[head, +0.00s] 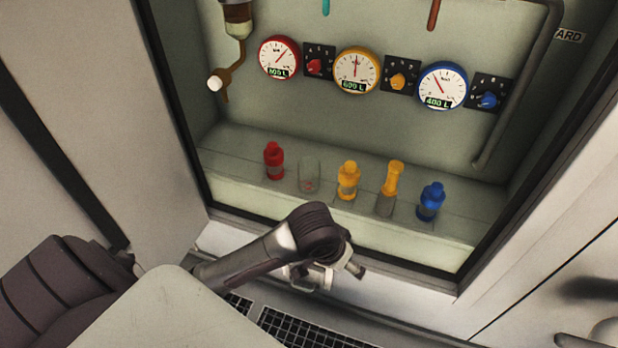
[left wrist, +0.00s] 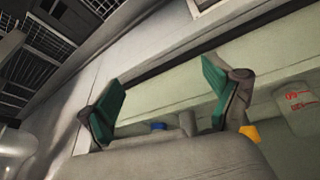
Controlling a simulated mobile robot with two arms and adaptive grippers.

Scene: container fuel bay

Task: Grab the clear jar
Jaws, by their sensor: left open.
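The clear jar (head: 309,175) stands upright on the ledge of the recessed bay, between a red bottle (head: 274,161) and a yellow bottle (head: 348,181). It is see-through with a small red marking low on it. My left gripper (head: 328,274) is below and in front of the ledge, apart from the jar and partly hidden by my own arm. In the left wrist view, my left gripper (left wrist: 160,100) has its green-padded fingers spread with nothing between them. A pale see-through container with red print, apparently the jar (left wrist: 299,108), is at the right edge there. My right gripper is not in view.
A tall yellow-topped bottle (head: 390,188) and a blue bottle (head: 431,201) stand farther right on the ledge. Red, yellow and blue gauges (head: 356,70) with knobs line the back wall. The bay's dark front frame (head: 350,257) borders the ledge.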

